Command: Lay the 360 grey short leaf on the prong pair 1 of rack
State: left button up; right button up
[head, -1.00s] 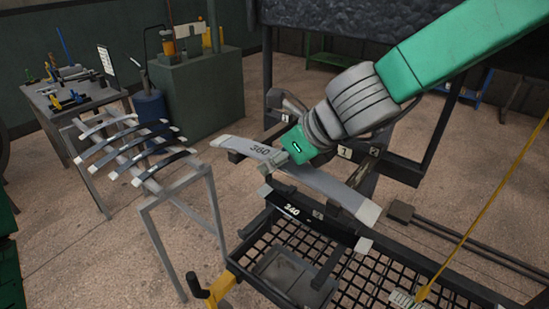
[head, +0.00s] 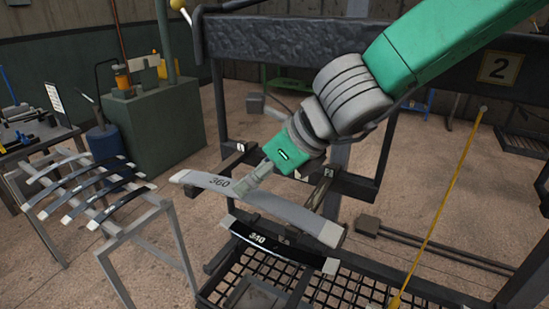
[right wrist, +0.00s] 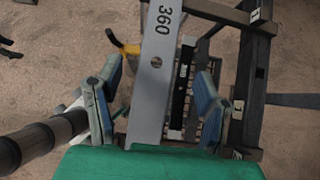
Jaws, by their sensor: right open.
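The grey leaf (head: 285,208) marked 360 lies across the rack's dark prongs (head: 236,158), a second of which (head: 320,190) is nearer its right end. Whether it bears fully on both I cannot tell. In the right wrist view the same leaf (right wrist: 158,75) runs lengthwise between the open fingers of my right gripper (right wrist: 155,100), with a gap on either side. In the head view my right gripper (head: 248,182) is just above the leaf, near its number. The small prong labels are hard to read. My left gripper is not in view.
A black leaf (head: 275,245) with a white number lies lower, in front, above a mesh tray (head: 340,292). A stand with several leaves (head: 85,190) is at the left. A heavy dark beam (head: 270,38) crosses behind my arm. A yellow cord (head: 440,200) hangs at the right.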

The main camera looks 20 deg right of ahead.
jog(key=shift+s+d+r, duration=0.4)
jog(key=shift+d+r, duration=0.15)
jog(key=shift+d, duration=0.05)
jog(key=shift+s+d+r, duration=0.35)
jog(key=shift+d+r, duration=0.2)
jog(key=shift+d, duration=0.05)
jog(key=shift+s+d+r, duration=0.2)
jog(key=shift+s+r, duration=0.1)
jog(key=shift+r, duration=0.3)
jog(key=shift+s+r, duration=0.3)
jog(key=shift+r, duration=0.05)
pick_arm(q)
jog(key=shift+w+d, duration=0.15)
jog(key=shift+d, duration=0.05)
pick_arm(e)
jog(key=shift+d, duration=0.2)
